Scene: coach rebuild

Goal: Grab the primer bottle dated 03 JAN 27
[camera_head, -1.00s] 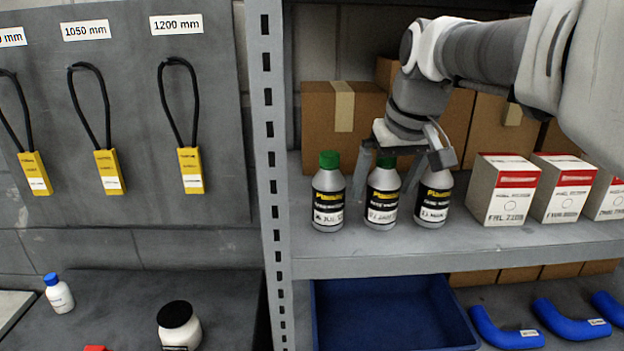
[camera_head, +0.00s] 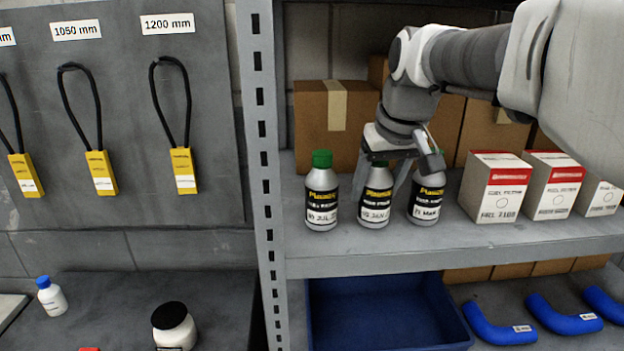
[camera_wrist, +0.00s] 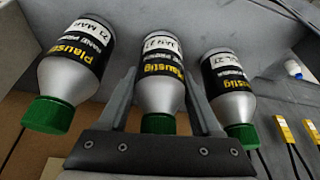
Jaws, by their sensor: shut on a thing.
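Three silver primer bottles with black labels and green caps stand in a row on the grey shelf (camera_head: 440,239). The left bottle (camera_head: 321,195) has a date tag reading JUL. My gripper (camera_head: 393,184) points down and is shut on the middle bottle. In the wrist view the middle bottle (camera_wrist: 160,92) sits between the two fingers, with the JUL bottle (camera_wrist: 230,85) and MAR bottle (camera_wrist: 75,70) on either side.
The neighbouring bottles stand close to my fingers. White and red boxes (camera_head: 497,190) stand to the right, brown cartons (camera_head: 325,125) behind. A grey upright post (camera_head: 262,180) is at the left. A blue bin (camera_head: 385,315) and blue hoses (camera_head: 500,328) are below.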

